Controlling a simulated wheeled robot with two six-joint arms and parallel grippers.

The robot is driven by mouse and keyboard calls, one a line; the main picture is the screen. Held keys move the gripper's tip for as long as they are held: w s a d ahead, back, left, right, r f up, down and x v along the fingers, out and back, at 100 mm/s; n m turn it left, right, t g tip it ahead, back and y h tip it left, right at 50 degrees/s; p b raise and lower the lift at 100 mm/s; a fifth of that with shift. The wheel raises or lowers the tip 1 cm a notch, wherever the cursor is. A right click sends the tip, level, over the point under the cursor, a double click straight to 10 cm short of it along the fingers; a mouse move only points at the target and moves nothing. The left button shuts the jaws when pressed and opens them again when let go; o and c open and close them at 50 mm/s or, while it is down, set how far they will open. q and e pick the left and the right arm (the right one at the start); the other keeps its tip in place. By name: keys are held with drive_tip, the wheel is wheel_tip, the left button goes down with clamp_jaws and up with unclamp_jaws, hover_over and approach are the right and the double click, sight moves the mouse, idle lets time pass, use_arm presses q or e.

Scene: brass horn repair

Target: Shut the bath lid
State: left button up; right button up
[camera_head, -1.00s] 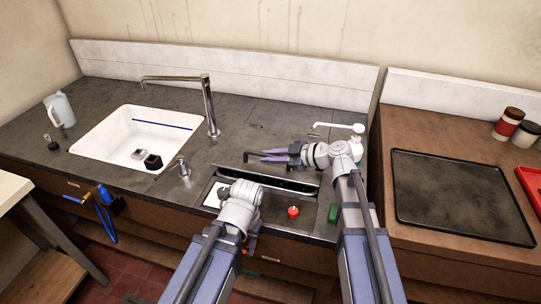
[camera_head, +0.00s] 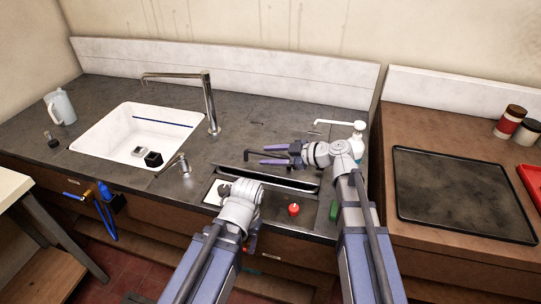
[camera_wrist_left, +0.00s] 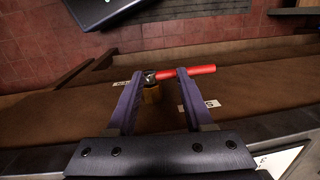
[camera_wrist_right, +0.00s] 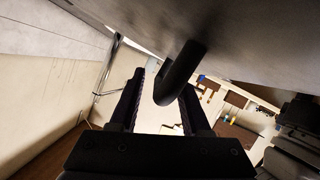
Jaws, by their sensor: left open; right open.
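My right gripper (camera_head: 263,155) is open above the counter behind the bath (camera_head: 304,187), fingers pointing left. In the right wrist view, a dark hooked handle (camera_wrist_right: 184,68) stands between its open fingers, by a broad grey surface (camera_wrist_right: 235,35) that seems to be the lid or counter. The handle also shows at the fingertips in the head view (camera_head: 252,153). The bath shows as a dark narrow opening, partly hidden by my arms. My left gripper (camera_wrist_left: 158,78) is open at the cabinet front, near a valve with a red lever (camera_wrist_left: 203,70). I cannot tell whether it touches the lever.
A red knob (camera_head: 293,209) and a green block (camera_head: 333,211) are at the counter's front right. A small tap (camera_head: 176,162) stands left of the bath, beside the white sink (camera_head: 110,140).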

drive_tip(key=p+v, duration=0.2)
drive_tip(key=v, duration=0.4)
drive_tip(key=shift+s+d+r+p, duration=0.2)
drive_tip(key=shift+d+p, duration=0.1)
drive_tip(key=shift+s+d+r, duration=0.1)
drive_tip(key=shift+s+d, duration=0.15)
drive_tip(key=shift+d, duration=0.2)
